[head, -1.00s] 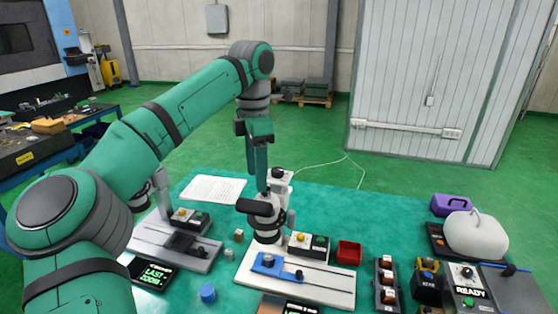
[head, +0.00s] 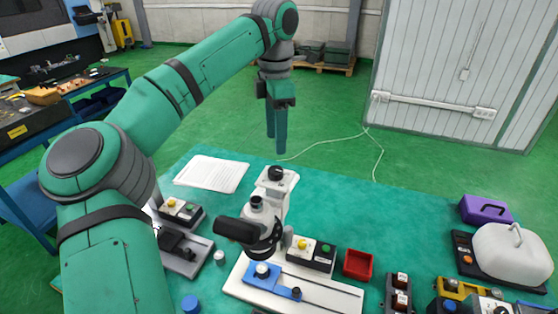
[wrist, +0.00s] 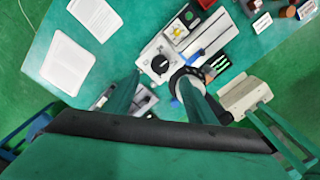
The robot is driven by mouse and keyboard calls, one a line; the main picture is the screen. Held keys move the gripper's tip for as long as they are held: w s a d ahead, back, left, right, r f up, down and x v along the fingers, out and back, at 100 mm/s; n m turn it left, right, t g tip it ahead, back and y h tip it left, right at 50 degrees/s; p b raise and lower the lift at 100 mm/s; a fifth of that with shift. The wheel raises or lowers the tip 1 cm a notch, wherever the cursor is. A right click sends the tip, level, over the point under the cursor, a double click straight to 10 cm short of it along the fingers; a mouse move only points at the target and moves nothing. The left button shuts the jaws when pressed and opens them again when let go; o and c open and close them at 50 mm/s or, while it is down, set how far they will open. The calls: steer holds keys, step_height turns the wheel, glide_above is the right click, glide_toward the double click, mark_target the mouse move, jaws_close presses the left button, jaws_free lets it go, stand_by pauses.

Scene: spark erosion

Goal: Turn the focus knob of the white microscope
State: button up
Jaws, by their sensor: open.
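The white microscope (head: 272,200) stands on the teal table with a black eyepiece tube pointing left. A round black knob (head: 276,172) sits on top of its white column. A small pale knob (head: 288,236) shows at its right side; I cannot tell for certain which is the focus knob. My gripper (head: 276,145) is open and empty, pointing down, behind and above the column in the head view. In the wrist view the black top knob (wrist: 160,64) shows between the two spread fingers (wrist: 160,76). The gripper looks apart from the microscope.
A button box (head: 312,252), a red tray (head: 358,265) and a blue fixture (head: 264,277) are close to the microscope. A paper sheet (head: 211,173) lies behind left. A purple case (head: 485,210) and a white-lidded device (head: 512,250) stand right.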

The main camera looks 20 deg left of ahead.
mark_target(275, 170)
step_height(275, 170, down, 8)
steer(key=shift+a+f, duration=0.1)
steer(key=shift+f, duration=0.05)
steer(key=shift+s+a+f, duration=0.15)
steer(key=shift+f, duration=0.4)
steer(key=shift+d+f, duration=0.15)
steer(key=shift+d, duration=0.1)
steer(key=c, duration=1)
steer(key=shift+c, duration=0.2)
steer(key=shift+a+n, duration=0.1)
steer(key=shift+n, duration=0.3)
